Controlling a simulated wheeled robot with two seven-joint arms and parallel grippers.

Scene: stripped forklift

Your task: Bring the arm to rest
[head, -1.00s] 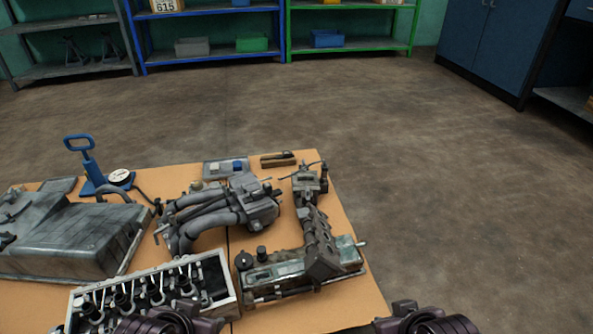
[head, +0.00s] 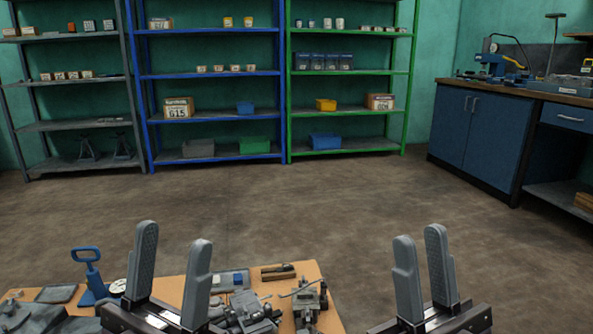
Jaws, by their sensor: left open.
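My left gripper (head: 171,245) points upward at the lower left of the head view, in front of the table. Its two grey fingers stand apart with nothing between them. My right gripper (head: 420,240) also points upward at the lower right, beyond the table's right edge in the picture. Its fingers show a narrower gap, with nothing held. The arms behind both grippers are mostly out of view.
The tan table (head: 320,277) bears a blue-handled tool (head: 90,275), a grey tray (head: 230,281), and several engine parts, partly hidden by my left gripper. Shelves (head: 215,75) line the back wall. A blue cabinet (head: 475,135) stands right. The floor between is clear.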

